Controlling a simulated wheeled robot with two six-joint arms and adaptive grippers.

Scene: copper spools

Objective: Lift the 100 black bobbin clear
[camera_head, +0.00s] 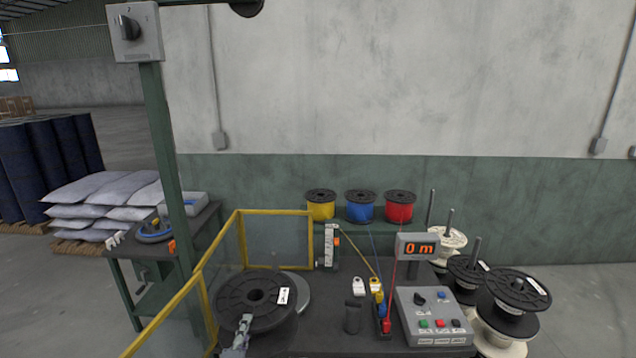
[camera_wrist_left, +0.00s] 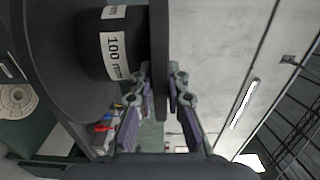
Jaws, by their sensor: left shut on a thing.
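The black bobbin (camera_head: 232,296) is at the front left of the dark bench, inside the yellow-framed guard, with its flange facing up and a white label on it. A grey disc (camera_head: 303,292) shows partly behind and right of it; I cannot tell whether there is a gap between them. My left gripper (camera_head: 241,333) is at the bobbin's near edge. In the left wrist view the bobbin's hub (camera_wrist_left: 92,45) carries a "100 mm" label. The left gripper's fingers (camera_wrist_left: 161,92) are shut on the rim of one flange. My right gripper is out of view.
A yellow-framed guard (camera_head: 240,240) borders the bobbin's left and back. A control box (camera_head: 432,318) and a display reading 0 m (camera_head: 419,247) stand to the right. Yellow, blue and red spools (camera_head: 400,208) sit behind. Several bobbins on posts (camera_head: 517,289) stand at the far right.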

